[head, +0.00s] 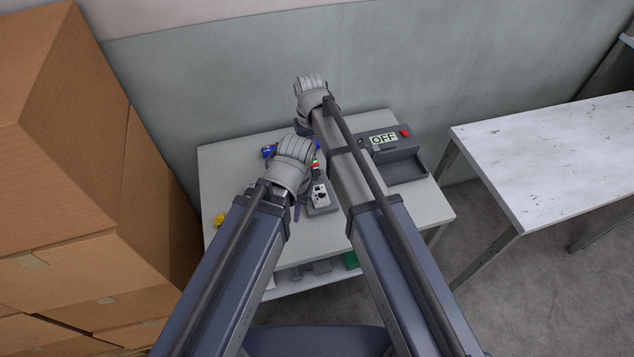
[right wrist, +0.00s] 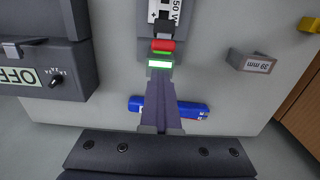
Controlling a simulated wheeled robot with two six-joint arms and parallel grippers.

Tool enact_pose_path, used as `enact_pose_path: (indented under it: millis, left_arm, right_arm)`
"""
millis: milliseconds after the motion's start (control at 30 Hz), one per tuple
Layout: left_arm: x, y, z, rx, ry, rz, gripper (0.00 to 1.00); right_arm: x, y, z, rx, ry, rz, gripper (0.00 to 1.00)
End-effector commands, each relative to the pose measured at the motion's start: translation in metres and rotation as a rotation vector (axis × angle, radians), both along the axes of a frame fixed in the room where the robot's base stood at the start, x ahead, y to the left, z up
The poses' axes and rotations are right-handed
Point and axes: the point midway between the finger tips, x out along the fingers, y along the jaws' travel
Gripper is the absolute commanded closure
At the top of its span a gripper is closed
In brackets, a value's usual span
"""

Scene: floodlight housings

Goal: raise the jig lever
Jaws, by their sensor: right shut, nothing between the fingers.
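The jig is a grey holder with a white "50 W" part (right wrist: 163,12), which also shows in the head view (head: 320,194). A red piece (right wrist: 163,45), perhaps the lever's grip, lies across its end beside a lit green strip (right wrist: 159,64). The lever's angle is hard to tell. My right gripper (right wrist: 161,78) is shut and empty, its tips close to the green strip; contact cannot be judged. Its fingers are hidden by the arm in the head view. My left gripper (head: 297,212) is left of the jig, mostly hidden behind its own wrist.
A dark grey box (head: 384,139) with an "OFF" display, a red button and a tray is right of the jig. A blue object (right wrist: 190,107) lies beneath my right fingers. A "39 mm" block (right wrist: 252,62) and a yellow piece (head: 219,220) are nearby. Cardboard boxes (head: 60,130) stand left.

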Motion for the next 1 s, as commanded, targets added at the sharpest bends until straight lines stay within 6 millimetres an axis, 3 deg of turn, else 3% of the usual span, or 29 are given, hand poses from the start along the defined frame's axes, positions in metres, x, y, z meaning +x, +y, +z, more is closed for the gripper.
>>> enact_pose_path:
  millis: [867,1000]
  left_arm:
    - [0.0,0.0,-0.0023,0.0,0.0,0.0,0.78]
    - [0.0,0.0,-0.0023,0.0,0.0,0.0,0.78]
  right_arm:
    - [0.0082,0.0022,-0.0023,0.0,0.0,0.0,1.0]
    - [0.0081,0.0022,-0.0023,0.0,0.0,0.0,0.85]
